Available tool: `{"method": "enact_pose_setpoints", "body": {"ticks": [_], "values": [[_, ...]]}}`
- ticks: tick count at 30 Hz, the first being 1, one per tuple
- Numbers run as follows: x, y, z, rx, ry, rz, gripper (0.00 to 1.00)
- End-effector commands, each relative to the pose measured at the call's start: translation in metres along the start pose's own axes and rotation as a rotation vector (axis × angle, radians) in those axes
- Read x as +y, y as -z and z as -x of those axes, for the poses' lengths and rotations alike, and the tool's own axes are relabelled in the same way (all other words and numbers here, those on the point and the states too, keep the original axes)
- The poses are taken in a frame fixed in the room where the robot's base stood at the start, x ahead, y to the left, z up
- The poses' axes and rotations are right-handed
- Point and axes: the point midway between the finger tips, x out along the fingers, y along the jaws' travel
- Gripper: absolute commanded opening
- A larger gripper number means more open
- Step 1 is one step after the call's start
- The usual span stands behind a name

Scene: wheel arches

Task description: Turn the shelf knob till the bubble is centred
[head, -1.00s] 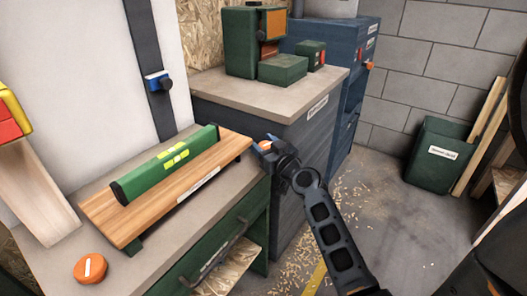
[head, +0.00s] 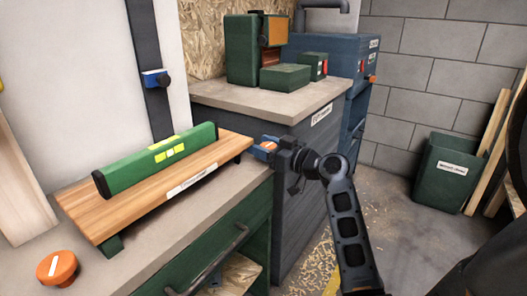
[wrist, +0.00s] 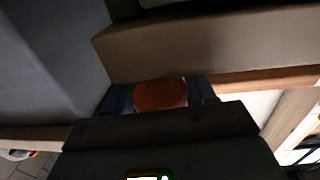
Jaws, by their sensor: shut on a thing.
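A green spirit level (head: 130,172) with yellow vial windows (head: 169,150) lies along the wooden shelf (head: 92,212) on the bench. The bubble is too small to place surely. My gripper (head: 266,148) is at the shelf's right end, shut on an orange knob (head: 268,146). In the wrist view the knob (wrist: 160,95) shows as a dull orange round face between the dark fingers (wrist: 160,108). The gripper hides much of the knob, so its turn angle cannot be told.
Another orange knob (head: 58,268) with a white mark sits at the bench's front left. A drawer handle (head: 222,262) juts below the bench top. A grey cabinet (head: 300,185) stands close behind my gripper. A green bin (head: 446,172) stands by the far wall.

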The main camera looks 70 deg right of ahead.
Motion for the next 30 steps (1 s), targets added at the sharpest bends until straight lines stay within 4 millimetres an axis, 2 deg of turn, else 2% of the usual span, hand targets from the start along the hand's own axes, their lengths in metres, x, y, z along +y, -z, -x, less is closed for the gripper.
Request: {"method": "enact_pose_setpoints", "body": {"ticks": [12, 13, 19, 30], "values": [[-0.0005, 0.0002, -0.0002, 0.000, 0.006, -0.001, 0.24], [-0.0005, 0.0002, -0.0002, 0.000, 0.006, -0.001, 0.55], [-0.0007, 0.0003, -0.0003, 0.000, 0.007, 0.000, 0.75], [-0.0005, 0.0005, -0.0003, 0.001, 0.006, 0.000, 0.75]]}}
